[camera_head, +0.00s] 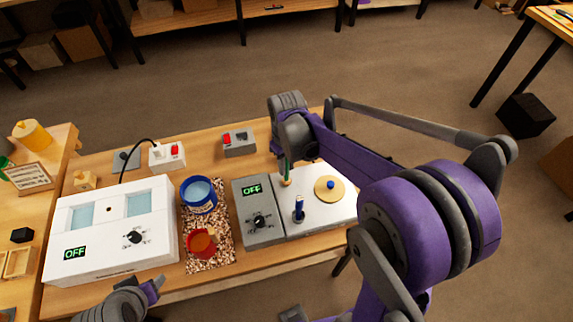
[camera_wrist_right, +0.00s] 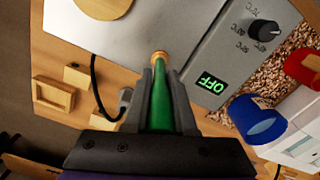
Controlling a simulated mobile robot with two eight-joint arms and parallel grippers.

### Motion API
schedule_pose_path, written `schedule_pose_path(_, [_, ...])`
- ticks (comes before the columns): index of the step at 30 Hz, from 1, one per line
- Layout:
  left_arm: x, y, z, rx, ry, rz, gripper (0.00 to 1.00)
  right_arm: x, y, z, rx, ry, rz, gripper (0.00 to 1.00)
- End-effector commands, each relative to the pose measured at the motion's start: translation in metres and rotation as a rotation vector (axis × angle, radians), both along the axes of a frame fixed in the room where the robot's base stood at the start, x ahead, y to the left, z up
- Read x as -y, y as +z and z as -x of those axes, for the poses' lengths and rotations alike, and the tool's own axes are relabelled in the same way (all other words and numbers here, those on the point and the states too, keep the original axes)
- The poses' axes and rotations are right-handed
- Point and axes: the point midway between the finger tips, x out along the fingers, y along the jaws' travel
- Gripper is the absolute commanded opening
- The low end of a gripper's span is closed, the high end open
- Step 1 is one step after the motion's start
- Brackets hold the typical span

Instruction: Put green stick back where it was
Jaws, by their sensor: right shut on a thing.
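My right gripper (camera_head: 285,160) is over the back left of the grey hot plate unit (camera_head: 320,222). It is shut on the green stick (camera_head: 285,171), which also shows between the fingers in the right wrist view (camera_wrist_right: 161,112). The stick's lower end meets a small brass-coloured ring (camera_wrist_right: 158,57) on the unit's metal top; I cannot tell whether it is seated inside. A blue stick (camera_head: 299,212) stands upright on the same top, nearer the front. My left gripper (camera_head: 150,289) is at the lower left, in front of the bench; its finger opening is unclear.
A round yellow lid (camera_head: 328,189) with a blue knob sits right of the sticks. A blue pot (camera_head: 198,194) and red pot (camera_head: 203,242) stand on a speckled mat (camera_head: 222,226). A white box (camera_head: 112,230) reading OFF is at left. Switch boxes (camera_head: 239,142) line the back.

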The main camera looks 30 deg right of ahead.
Motion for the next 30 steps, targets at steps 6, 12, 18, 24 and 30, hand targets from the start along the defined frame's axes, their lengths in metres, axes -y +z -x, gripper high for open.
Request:
schedule_pose_path(6, [0.0,-0.004,0.001,-0.003,0.0,0.0,0.54,0.0,-0.004,0.0,-0.001,0.0,0.0,0.0])
schedule_pose_path(12, [0.0,-0.003,0.001,-0.002,0.0,0.0,0.54,0.0,-0.003,0.0,0.0,0.0,0.0,0.54])
schedule_pose_path(18, [0.0,-0.003,0.001,-0.002,0.0,0.0,0.54,0.0,-0.002,0.0,0.0,0.0,0.0,0.54])
schedule_pose_path(24, [0.0,0.002,-0.001,0.001,0.0,0.0,0.54,0.0,0.008,-0.001,0.001,0.0,0.0,0.54])
schedule_pose_path(30, [0.0,0.006,-0.003,0.005,0.0,0.0,0.54,0.0,0.046,0.0,0.001,0.0,0.0,0.54])
